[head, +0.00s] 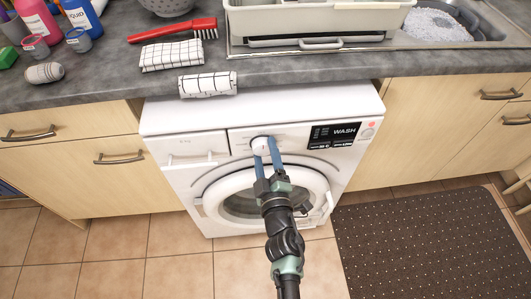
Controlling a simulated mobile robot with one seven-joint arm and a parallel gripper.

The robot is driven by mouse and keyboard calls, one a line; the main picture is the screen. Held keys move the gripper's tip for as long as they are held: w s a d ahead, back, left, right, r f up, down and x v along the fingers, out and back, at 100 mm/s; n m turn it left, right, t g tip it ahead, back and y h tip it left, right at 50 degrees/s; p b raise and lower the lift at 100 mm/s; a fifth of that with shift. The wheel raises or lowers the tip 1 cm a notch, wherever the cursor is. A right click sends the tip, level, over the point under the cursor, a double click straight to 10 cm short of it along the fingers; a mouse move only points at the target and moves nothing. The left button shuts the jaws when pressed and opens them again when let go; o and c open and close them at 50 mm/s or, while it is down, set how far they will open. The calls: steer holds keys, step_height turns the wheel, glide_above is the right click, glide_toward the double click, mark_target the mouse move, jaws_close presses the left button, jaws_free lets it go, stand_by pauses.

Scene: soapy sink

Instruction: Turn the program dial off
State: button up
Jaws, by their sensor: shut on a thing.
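The white washing machine (197,145) stands under the grey counter. Its round white program dial (262,144) sits on the front panel, left of the display (334,134) that reads "WASH". My gripper (264,147) reaches up to the dial with its two blue fingers, one on each side, shut on it. The fingers cover part of the dial's rim, and I cannot make out its mark. A small reddish light (371,125) shows at the right end of the panel. The round door (225,190) is below, partly hidden by my arm.
Wooden cabinets with handles (120,158) flank the machine. A dark mat (430,240) lies on the tiled floor at right. The counter holds a red brush (172,30), checked cloths (208,84), bottles, a dish rack (320,22) and a soapy sink (435,24).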

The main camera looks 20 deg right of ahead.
stand_by(0.4)
steer(key=o, duration=1.4)
steer(key=v, duration=1.3)
steer(key=shift+r, duration=0.1)
